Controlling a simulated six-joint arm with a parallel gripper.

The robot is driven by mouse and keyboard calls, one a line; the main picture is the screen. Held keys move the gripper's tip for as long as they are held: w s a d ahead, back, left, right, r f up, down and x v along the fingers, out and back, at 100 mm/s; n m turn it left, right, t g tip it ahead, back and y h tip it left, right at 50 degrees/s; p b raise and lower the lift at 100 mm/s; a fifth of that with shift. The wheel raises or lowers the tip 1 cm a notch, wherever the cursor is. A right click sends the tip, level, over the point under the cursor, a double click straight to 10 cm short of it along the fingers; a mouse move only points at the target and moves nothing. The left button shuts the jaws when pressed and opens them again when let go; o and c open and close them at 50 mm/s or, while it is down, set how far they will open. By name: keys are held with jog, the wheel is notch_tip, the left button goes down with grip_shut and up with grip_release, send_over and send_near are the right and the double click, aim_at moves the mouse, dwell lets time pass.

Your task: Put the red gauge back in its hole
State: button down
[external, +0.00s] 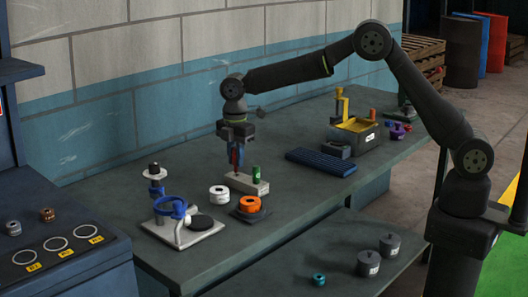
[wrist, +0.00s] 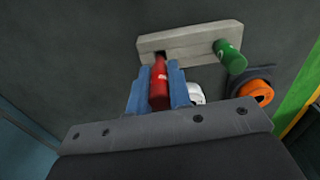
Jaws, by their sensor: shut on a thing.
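The red gauge (wrist: 158,84) is a red cylinder held between the blue fingers of my gripper (wrist: 157,86). In the wrist view its far end is at the dark square hole at the left of the pale block (wrist: 193,40). I cannot tell how deep it sits in the hole. In the external view my gripper (external: 236,154) points down over the left end of the block (external: 254,185), with the red gauge (external: 236,158) between its fingers. A green cylinder (wrist: 231,57) stands at the other end of the block and also shows in the external view (external: 256,173).
An orange ring (external: 250,203) on a dark base and a white roll (external: 219,194) are close by. A blue clamp fixture (external: 172,208) stands at the left. A blue ribbed mat (external: 321,162) and a yellow-topped box (external: 357,130) lie to the right.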

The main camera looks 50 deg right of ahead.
jog(key=shift+f, duration=1.5)
dwell(1.5)
jog(key=c, duration=1.2)
grip_release()
jog(key=shift+c, duration=0.2)
notch_tip(320, 180, up, 17)
jog(key=shift+r, duration=0.2)
notch_tip(320, 180, down, 18)
jog(key=shift+r, duration=0.25)
jog(key=shift+r, duration=0.1)
